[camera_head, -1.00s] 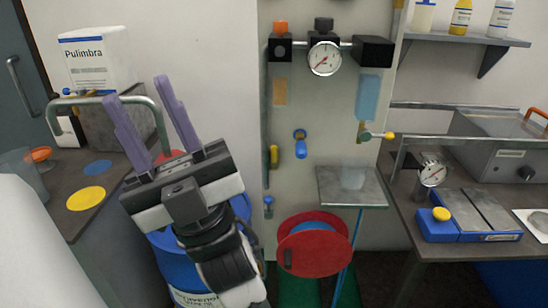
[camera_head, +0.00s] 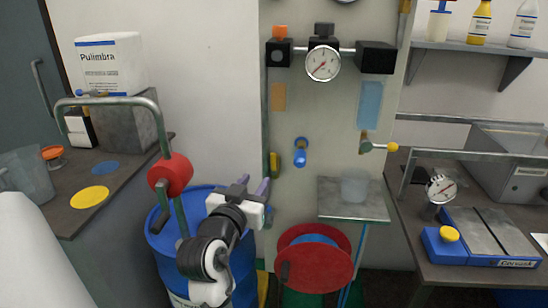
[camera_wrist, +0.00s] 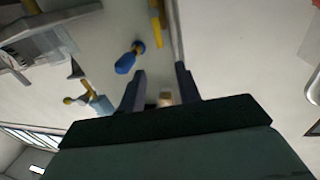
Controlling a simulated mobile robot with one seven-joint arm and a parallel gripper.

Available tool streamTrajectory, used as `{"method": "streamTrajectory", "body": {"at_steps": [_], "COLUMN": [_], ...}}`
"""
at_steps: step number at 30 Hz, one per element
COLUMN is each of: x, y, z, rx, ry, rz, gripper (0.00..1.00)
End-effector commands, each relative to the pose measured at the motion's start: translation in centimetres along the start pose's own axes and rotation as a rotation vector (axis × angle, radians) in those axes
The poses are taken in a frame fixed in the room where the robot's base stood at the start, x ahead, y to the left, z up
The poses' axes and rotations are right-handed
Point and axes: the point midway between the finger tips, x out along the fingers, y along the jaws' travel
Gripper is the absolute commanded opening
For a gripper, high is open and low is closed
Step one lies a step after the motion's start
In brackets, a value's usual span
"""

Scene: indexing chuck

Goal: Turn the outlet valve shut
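Several fittings are on the grey panel (camera_head: 335,110), and I cannot tell which one is the outlet valve. A blue handle (camera_head: 300,152) hangs at mid-panel; it also shows in the wrist view (camera_wrist: 126,62). A yellow handle (camera_head: 273,165) is at the panel's left edge, also in the wrist view (camera_wrist: 156,24). A lever with a yellow knob (camera_head: 378,147) sticks out at the right. My gripper (camera_head: 252,184) is low and left of the panel, below the blue handle and apart from it. In the wrist view its fingers (camera_wrist: 160,82) are spread, holding nothing visible.
A pressure gauge (camera_head: 322,65) sits atop the panel beside an orange-knobbed box (camera_head: 280,50). A blue drum (camera_head: 165,260) and a bent pipe with a red part (camera_head: 170,174) stand left.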

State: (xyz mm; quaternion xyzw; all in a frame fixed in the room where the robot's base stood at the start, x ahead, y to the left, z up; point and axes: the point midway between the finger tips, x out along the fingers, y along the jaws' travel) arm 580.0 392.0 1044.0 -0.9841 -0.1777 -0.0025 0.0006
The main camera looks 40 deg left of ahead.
Motion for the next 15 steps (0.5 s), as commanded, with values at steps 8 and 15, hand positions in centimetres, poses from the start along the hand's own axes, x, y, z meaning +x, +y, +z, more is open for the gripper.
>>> {"method": "streamTrajectory", "body": {"at_steps": [8,15], "x": [3.5,8.8], "y": [0.2,0.2], "z": [-0.1,-0.1], "rx": [0.0,0.0], "ry": [-0.009,-0.009], "rz": [0.009,0.007], "gripper": [0.33,0.33]}}
